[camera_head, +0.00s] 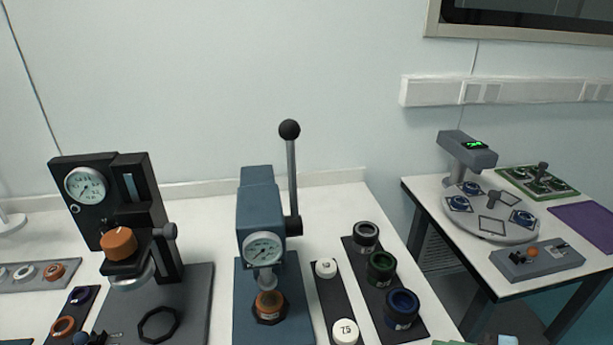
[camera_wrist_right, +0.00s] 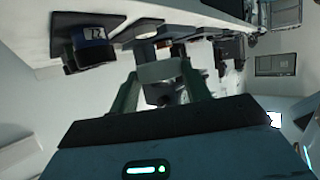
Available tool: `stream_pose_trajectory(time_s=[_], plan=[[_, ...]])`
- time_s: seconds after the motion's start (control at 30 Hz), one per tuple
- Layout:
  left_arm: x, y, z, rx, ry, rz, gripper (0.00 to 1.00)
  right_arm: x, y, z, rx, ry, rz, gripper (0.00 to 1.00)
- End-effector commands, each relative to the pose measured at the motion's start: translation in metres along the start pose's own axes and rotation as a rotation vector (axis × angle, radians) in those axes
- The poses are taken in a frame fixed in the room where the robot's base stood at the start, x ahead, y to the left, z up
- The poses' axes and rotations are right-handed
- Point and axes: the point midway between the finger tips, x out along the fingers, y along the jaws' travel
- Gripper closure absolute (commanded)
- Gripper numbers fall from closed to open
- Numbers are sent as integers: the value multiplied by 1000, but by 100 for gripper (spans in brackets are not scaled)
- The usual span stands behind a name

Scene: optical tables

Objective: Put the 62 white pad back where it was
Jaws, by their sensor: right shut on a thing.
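My right gripper (camera_wrist_right: 160,76) shows in the right wrist view, its two fingers closed on the sides of a pale, whitish pad (camera_wrist_right: 160,70). No number can be read on that pad. In the head view a narrow black strip (camera_head: 334,298) on the table bears two white pads. One white pad (camera_head: 326,267) is at its far end, and a white pad marked 75 (camera_head: 345,331) is nearer. The strip is bare between them. My left gripper is not in view.
Right of the strip, a black holder (camera_head: 412,325) bears black, green and blue ringed parts. Left of it stands a blue press (camera_head: 258,205) with a raised lever (camera_head: 291,180). A black gauge stand (camera_head: 150,210) is further left. A side table with a round turntable (camera_head: 490,226) is at right.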

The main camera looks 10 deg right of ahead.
Motion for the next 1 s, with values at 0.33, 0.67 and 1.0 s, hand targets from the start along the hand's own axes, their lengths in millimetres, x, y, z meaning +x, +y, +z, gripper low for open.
stream_pose_trajectory(time_s=[0.33,0.67,1.0], plan=[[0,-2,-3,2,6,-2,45,35,-7,-9,6,12,7,75],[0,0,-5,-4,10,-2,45,73,1,-27,41,13,85,75],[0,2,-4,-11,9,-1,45,104,30,-61,123,15,275,75]])
